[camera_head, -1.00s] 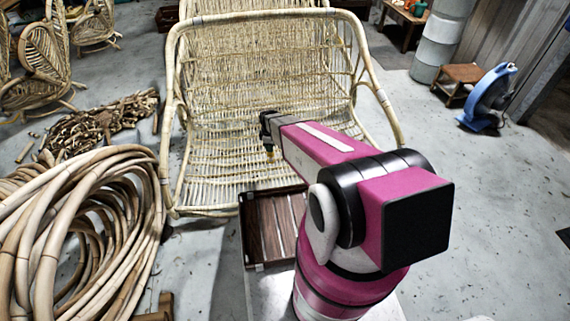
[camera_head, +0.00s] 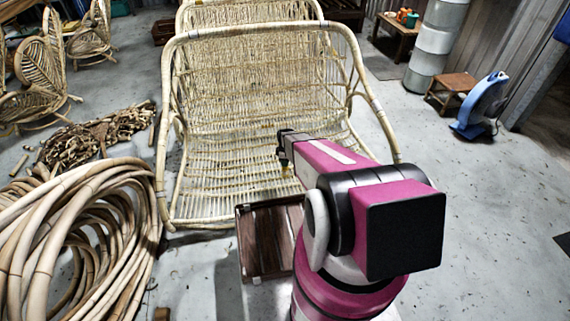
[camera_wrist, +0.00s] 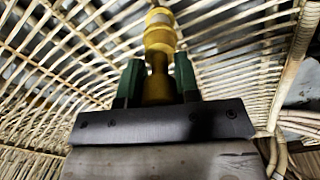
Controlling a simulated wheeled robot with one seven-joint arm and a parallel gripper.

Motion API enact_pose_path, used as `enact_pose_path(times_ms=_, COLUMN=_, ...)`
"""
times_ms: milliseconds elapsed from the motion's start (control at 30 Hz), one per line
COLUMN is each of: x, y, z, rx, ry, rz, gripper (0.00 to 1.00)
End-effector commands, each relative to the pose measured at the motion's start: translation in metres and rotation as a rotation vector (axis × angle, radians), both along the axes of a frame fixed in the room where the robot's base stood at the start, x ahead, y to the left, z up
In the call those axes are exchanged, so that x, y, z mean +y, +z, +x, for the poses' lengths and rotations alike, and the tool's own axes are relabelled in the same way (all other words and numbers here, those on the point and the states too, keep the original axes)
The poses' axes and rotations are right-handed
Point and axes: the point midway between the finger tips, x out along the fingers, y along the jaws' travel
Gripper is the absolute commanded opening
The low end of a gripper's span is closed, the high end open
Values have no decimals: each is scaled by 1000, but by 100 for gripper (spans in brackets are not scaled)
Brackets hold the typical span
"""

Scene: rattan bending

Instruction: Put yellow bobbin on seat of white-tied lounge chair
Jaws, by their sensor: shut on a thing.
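The yellow bobbin (camera_wrist: 160,40) is held between the two green fingers of my gripper (camera_wrist: 156,82) in the wrist view. In the head view my gripper (camera_head: 285,160) is above the front part of the woven seat of the rattan lounge chair (camera_head: 230,170), and the bobbin shows only as a tiny yellowish spot below it. The slatted seat lies beneath the bobbin in the wrist view.
A dark wooden slatted tray (camera_head: 262,240) is in front of the chair. Coiled rattan poles (camera_head: 80,240) lie at the left. A second rattan chair (camera_head: 250,12) stands behind.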

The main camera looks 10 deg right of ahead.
Motion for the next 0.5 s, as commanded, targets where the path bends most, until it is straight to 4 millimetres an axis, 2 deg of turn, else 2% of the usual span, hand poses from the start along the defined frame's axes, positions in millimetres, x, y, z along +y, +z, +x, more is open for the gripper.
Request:
enact_pose_path(times_ms=100, x=0, y=-16, z=1, rx=1, ry=0, rz=0, gripper=0)
enact_pose_path(times_ms=500, x=0, y=-20, z=1, rx=0, ry=0, rz=0, gripper=0)
